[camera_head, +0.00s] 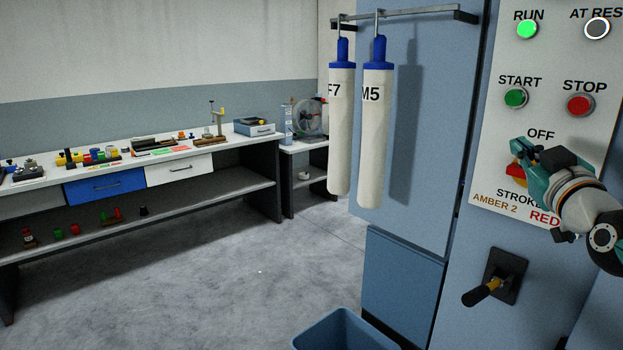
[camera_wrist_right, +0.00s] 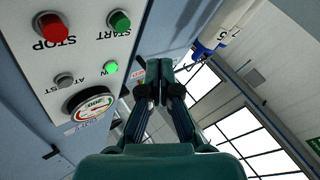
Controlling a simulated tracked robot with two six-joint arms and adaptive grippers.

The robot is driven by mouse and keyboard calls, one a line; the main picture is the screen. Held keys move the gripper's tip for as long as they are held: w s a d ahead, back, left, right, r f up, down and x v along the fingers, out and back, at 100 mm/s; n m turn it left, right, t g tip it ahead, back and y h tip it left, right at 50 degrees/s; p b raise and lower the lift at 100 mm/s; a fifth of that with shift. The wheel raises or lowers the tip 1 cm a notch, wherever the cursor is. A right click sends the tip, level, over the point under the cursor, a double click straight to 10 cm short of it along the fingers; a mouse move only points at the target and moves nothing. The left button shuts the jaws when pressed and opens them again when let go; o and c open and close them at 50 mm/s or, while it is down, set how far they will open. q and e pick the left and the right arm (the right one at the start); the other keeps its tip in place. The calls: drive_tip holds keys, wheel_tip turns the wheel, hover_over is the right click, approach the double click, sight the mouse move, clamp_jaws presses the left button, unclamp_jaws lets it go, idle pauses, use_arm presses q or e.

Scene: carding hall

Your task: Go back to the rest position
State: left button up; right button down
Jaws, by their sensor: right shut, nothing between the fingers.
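My right gripper (camera_head: 522,152) is in front of the control panel (camera_head: 560,60), by the word OFF. It covers part of a selector with a red and yellow part (camera_head: 515,173) showing; whether they touch I cannot tell. In the right wrist view my right gripper (camera_wrist_right: 158,68) has its fingers together with nothing between them. My left gripper is in neither view.
The RUN lamp (camera_head: 527,29) glows green; the AT REST lamp (camera_head: 597,28) looks unlit. A black-handled lever (camera_head: 487,291) sticks out below the panel. Two white cylinders (camera_head: 341,130) (camera_head: 376,140) hang from a rail. A blue bin (camera_head: 345,335) stands below. A workbench (camera_head: 215,148) is left, beyond clear floor.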

drive_tip(key=w+a+f+g+y, duration=0.1)
drive_tip(key=w+a+f+g, duration=0.1)
drive_tip(key=f, duration=0.7)
drive_tip(key=w+a+f+g+y, duration=0.1)
drive_tip(key=w+a+f+g, duration=0.15)
drive_tip(key=f, duration=0.55)
drive_tip(key=s+a+f+m+g+y+p, duration=0.15)
drive_tip(key=a+f, duration=0.25)
drive_tip(key=f, duration=0.8)
drive_tip(key=s+a+f+m+g, duration=0.1)
drive_tip(key=s+a+f+g, duration=0.15)
drive_tip(key=f, duration=0.95)
drive_tip(key=s+a+f+m+g+p, duration=0.1)
drive_tip(key=s+a+f+g, duration=0.25)
drive_tip(key=s+f, duration=0.45)
drive_tip(key=s+a+f+m+g+p, duration=0.1)
drive_tip(key=s+a+f+g, duration=0.25)
drive_tip(key=s+f, duration=0.45)
drive_tip(key=s+a+f+m+g+y, duration=0.1)
drive_tip(key=s+a+f+g, duration=0.1)
drive_tip(key=s+f, duration=0.2)
drive_tip(key=s+a+f+g+y, duration=0.1)
drive_tip(key=s+f, duration=0.4)
drive_tip(key=s, duration=0.6)
drive_tip(key=shift+a+f+m+g, duration=0.25)
drive_tip(key=shift+a+m+g, duration=0.15)
drive_tip(key=shift+a, duration=0.35)
